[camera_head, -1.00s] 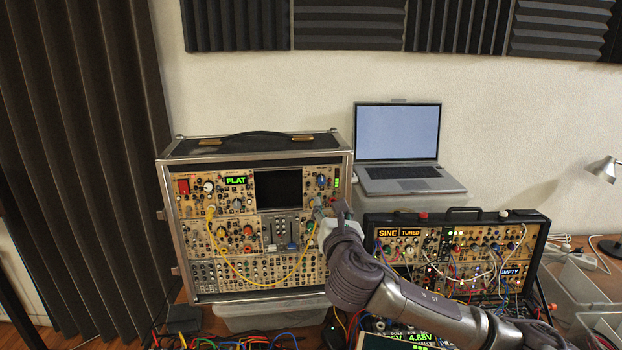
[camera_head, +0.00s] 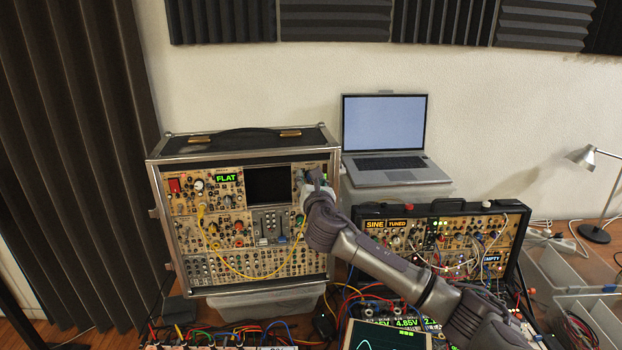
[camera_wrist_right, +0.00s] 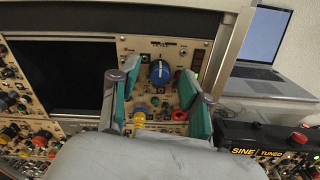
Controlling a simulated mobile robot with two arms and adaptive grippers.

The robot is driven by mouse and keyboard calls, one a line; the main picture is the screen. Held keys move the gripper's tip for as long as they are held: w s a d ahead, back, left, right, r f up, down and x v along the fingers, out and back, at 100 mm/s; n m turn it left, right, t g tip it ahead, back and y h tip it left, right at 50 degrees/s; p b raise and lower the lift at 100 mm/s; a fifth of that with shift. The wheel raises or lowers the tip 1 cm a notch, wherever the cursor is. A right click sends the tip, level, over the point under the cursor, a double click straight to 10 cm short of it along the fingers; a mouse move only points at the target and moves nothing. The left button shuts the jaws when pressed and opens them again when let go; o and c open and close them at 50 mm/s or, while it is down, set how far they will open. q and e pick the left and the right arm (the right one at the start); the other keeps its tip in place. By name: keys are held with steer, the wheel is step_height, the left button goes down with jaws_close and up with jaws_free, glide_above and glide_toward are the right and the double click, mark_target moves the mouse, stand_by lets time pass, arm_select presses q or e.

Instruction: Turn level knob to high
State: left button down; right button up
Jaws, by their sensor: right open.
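In the head view my right gripper (camera_head: 314,180) covers the knob. My left gripper is not in view.
A laptop (camera_head: 384,135) stands to the right. A smaller synth case (camera_head: 430,209) and loose cables lie beneath my right arm.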

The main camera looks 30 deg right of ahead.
jaws_close()
steer(key=shift+m, duration=0.4)
steer(key=shift+s+f+m+y+b, duration=0.15)
steer(key=shift+m+b, duration=0.6)
steer(key=shift+m, duration=3.5)
steer(key=shift+w+r+m+y+b, duration=0.15)
steer(key=shift+m+b, duration=0.55)
steer(key=shift+m, duration=3.5)
steer(key=shift+s+f+m+y+b, duration=0.15)
steer(key=shift+m+b, duration=0.6)
steer(key=shift+m, duration=3.5)
